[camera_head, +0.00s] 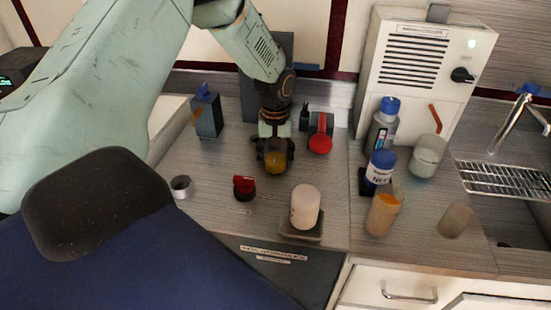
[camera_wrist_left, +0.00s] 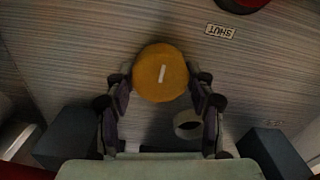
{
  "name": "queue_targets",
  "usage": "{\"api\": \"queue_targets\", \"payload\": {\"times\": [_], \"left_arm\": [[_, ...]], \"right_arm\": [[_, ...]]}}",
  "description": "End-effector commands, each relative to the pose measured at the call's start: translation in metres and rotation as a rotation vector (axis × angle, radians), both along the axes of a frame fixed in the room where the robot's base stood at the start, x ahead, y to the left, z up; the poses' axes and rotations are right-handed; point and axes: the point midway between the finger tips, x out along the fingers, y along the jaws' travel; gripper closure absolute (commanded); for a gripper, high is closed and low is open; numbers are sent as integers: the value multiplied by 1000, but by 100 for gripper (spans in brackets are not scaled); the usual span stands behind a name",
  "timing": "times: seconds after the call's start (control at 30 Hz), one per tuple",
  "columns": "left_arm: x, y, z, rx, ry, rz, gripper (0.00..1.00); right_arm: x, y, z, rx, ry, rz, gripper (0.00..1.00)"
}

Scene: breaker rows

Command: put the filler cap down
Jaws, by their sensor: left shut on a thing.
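The filler cap appears to be the round yellow-orange cap (camera_head: 275,162) with a white bar on its top, which shows in the left wrist view (camera_wrist_left: 160,73). My left gripper (camera_head: 273,150) is shut on it, with one finger on each side, above the grey counter. In the left wrist view, the gripper (camera_wrist_left: 160,84) points down at the counter. A pale open ring (camera_wrist_left: 188,125) shows close beside the cap there, partly behind a finger. I cannot tell how high the cap is above the counter. My right gripper is not in view.
A red knob (camera_head: 244,187) and a white jar (camera_head: 305,207) stand nearer the front. A red-handled part (camera_head: 321,135) is right of the gripper, a blue-topped box (camera_head: 206,113) left. Bottles, including one blue-capped (camera_head: 380,168), stand at right. Some counter (camera_head: 215,165) is bare.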

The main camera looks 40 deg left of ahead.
Motion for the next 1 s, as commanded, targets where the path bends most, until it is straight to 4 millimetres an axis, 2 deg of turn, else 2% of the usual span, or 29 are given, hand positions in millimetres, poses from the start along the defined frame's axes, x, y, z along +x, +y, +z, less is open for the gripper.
{"api": "queue_targets", "payload": {"times": [0.37,0.4,0.6,0.67,1.0], "left_arm": [[1,0,-4,0,0,0,73],[1,0,-4,0,0,0,43],[1,0,-4,-1,1,0,26],[1,0,-4,-1,1,0,23],[1,0,0,0,0,0,23]], "right_arm": [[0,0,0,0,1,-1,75],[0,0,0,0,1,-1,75],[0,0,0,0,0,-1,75],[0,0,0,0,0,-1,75],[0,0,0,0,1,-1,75]]}}
